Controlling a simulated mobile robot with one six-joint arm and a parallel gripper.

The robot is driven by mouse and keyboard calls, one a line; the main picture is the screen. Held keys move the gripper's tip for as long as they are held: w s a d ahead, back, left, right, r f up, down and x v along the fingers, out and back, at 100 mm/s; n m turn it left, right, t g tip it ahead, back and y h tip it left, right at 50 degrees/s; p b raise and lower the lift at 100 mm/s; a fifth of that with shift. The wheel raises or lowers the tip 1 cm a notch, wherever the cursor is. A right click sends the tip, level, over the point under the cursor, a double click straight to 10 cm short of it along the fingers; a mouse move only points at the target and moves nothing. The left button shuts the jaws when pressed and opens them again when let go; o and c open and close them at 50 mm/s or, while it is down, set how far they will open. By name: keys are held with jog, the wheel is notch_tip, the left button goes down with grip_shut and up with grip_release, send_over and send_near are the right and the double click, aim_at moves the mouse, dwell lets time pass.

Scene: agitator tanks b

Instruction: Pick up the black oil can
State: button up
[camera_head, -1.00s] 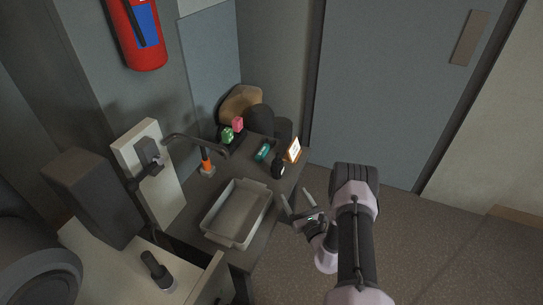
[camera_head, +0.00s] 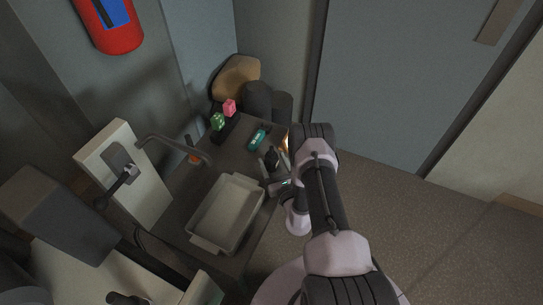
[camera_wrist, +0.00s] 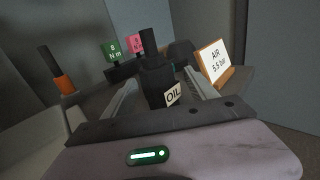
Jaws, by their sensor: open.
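The black oil can (camera_head: 271,157) stands upright near the right edge of the dark bench. In the wrist view the oil can (camera_wrist: 157,75) shows a dark body, a narrower top and a white "OIL" label. My gripper (camera_head: 273,166) is open at the can, low over the bench edge. In the wrist view one finger of my gripper (camera_wrist: 160,84) lies on each side of the can. I cannot tell whether either finger touches it. The can's lower part is hidden behind the gripper body.
A grey tray (camera_head: 227,213) lies on the bench (camera_head: 233,157) near my gripper. A teal item (camera_head: 257,139) and green (camera_head: 218,121) and pink (camera_head: 229,107) tags stand farther back. An "AIR 5.5 bar" sign (camera_wrist: 214,61) stands right of the can. An orange-based item (camera_wrist: 62,82) is left.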

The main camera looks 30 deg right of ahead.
jog(key=shift+s+a+r, duration=0.1)
jog(key=shift+s, duration=0.1)
jog(key=shift+c, duration=1)
grip_shut()
